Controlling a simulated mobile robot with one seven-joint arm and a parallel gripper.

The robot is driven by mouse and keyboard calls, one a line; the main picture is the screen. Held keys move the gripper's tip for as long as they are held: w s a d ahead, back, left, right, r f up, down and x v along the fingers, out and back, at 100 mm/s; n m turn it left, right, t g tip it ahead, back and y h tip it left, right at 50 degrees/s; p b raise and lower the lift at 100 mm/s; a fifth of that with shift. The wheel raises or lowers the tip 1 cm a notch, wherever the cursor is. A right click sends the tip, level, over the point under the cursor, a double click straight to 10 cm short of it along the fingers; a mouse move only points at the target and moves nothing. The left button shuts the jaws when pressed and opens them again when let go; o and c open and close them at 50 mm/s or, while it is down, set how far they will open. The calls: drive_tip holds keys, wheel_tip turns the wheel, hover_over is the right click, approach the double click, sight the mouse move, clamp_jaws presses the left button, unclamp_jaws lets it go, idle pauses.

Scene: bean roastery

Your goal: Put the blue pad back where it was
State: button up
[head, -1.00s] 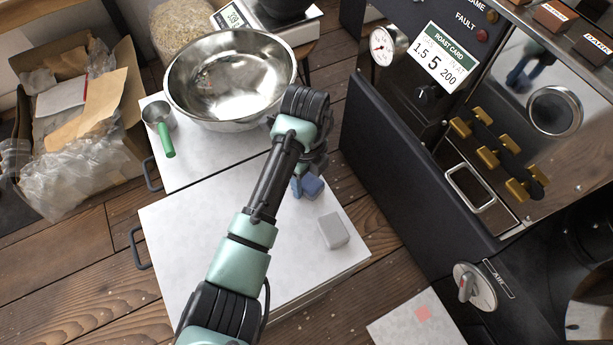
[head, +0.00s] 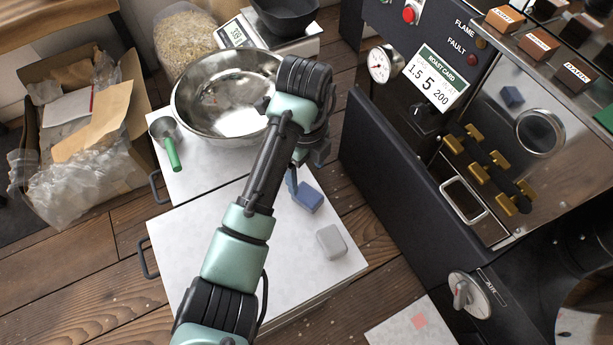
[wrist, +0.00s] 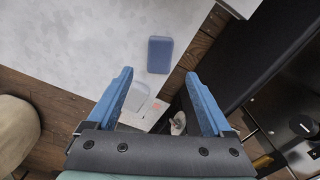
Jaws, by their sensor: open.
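The blue pad (head: 308,199) lies flat on the white cabinet top, near its right edge. It also shows in the wrist view (wrist: 160,54), whole and lying beyond my fingertips. My gripper (wrist: 158,75) is open and empty, with its two blue fingers apart and the pad not between them. In the head view, my gripper (head: 296,182) is beside and above the pad, partly hidden by my arm. A grey pad (head: 331,242) lies near the blue pad, toward the front right of the white top.
A steel bowl (head: 226,95) and a green-handled scoop (head: 168,143) stand on the white surface behind. The black roaster (head: 420,190) rises close on the right. A white sheet with a red square (head: 412,322) is at the front. The white top (head: 205,240) is clear left of the pads.

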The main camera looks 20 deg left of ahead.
wheel_tip(320, 180, up, 2)
drive_tip(key=shift+r, duration=0.25)
drive_tip(key=shift+w, duration=0.1)
drive_tip(key=w+d+r+n+t, duration=0.3)
drive_tip(key=w+d+r+t, duration=0.2)
drive_tip(key=w+r, duration=0.3)
drive_tip(key=w+d+r+n+t, duration=0.2)
drive_tip(key=d+r+t, duration=0.1)
drive_tip(key=r, duration=0.4)
drive_tip(key=w+d+r+n+t, duration=0.2)
drive_tip(key=r+t, duration=0.2)
drive_tip(key=r, duration=0.4)
drive_tip(key=w+d+r+n+t, duration=0.2)
drive_tip(key=d+r+t, duration=0.1)
drive_tip(key=r, duration=0.4)
drive_tip(key=s+r+n+t, duration=0.6)
drive_tip(key=s+r, duration=0.3)
drive_tip(key=r, duration=0.4)
drive_tip(key=s+d+r+n+t, duration=0.1)
drive_tip(key=s+r+n+t, duration=0.5)
drive_tip(key=s+r, duration=0.4)
wheel_tip(320, 180, up, 4)
drive_tip(key=shift+s+d+f, duration=0.1)
drive_tip(key=shift+s+d, duration=0.15)
drive_tip(key=shift+s, duration=0.05)
